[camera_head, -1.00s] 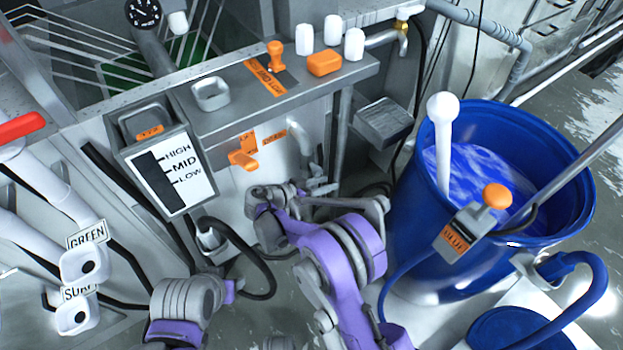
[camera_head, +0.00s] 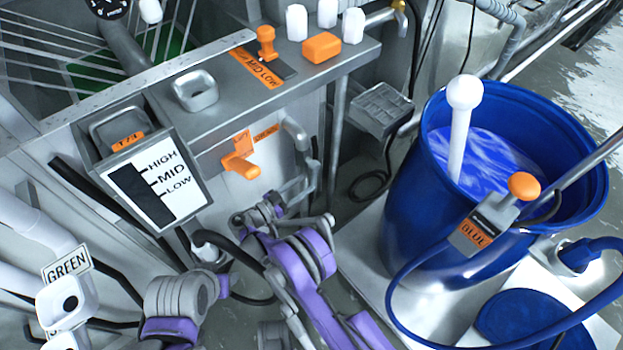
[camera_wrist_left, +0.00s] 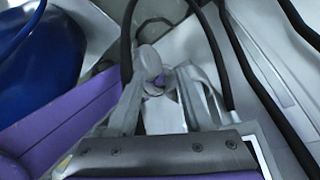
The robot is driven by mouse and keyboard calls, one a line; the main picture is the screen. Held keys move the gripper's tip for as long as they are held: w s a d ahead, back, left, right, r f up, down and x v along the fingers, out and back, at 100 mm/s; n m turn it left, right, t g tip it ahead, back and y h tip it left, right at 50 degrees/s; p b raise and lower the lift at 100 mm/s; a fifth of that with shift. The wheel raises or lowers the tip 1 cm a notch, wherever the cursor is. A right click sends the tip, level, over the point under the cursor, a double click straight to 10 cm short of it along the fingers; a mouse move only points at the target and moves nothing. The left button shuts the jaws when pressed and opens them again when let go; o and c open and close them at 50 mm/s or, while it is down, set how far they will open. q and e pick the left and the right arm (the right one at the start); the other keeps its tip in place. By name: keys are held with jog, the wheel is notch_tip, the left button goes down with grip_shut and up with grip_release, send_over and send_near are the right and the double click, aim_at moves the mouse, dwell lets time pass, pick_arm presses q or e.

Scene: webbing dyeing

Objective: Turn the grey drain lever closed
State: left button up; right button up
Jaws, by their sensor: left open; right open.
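A grey drain pipe (camera_head: 296,132) comes out of the machine front beside a small orange drain label (camera_head: 265,132). Grey parts below the pipe overlap my gripper, so I cannot clearly separate the drain lever from the fingers or tell its angle. My right gripper (camera_head: 285,197) is open just below the pipe, close to the lever area; contact cannot be told. My left gripper (camera_wrist_left: 165,92) is open in the left wrist view, with a pale rounded part with a purple patch visible between its fingers. In the head view, only my left arm's links show clearly.
An orange handle (camera_head: 240,165) projects left of the pipe. A black hose (camera_head: 238,246) loops below. A blue barrel (camera_head: 405,215) of blue liquid stands right, with a white-knobbed rod (camera_head: 462,120) in it. A grey box (camera_head: 382,108) sits behind. The level gauge (camera_head: 158,185) is left.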

aim_at(310, 181)
jog(key=shift+x, duration=2.1)
grip_shut()
